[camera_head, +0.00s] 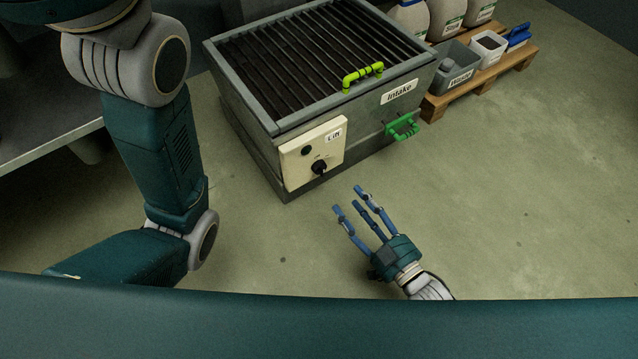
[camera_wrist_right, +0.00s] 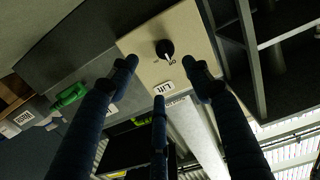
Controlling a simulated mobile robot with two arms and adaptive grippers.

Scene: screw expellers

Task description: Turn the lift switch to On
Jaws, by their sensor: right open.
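The lift switch is a black knob (camera_head: 319,168) on a cream panel (camera_head: 298,163) labelled "Lift", on the front of the grey intake box. The right wrist view also shows the knob (camera_wrist_right: 165,47) on its panel (camera_wrist_right: 143,45), upside down, with a white pointer mark. The small lettering around it is too unclear to read its setting. My right gripper (camera_head: 350,200) is open and empty, its blue fingers spread, in front of and to the right of the panel, apart from it. In the wrist view its fingers (camera_wrist_right: 161,68) reach towards the panel. My left gripper is out of view.
The box has a slatted top, a yellow-green handle (camera_head: 362,76) and a green handle (camera_head: 402,126) on its right side. A pallet (camera_head: 480,85) with bins and white containers stands behind right. A grey table (camera_head: 45,125) is at left. The floor in front is clear.

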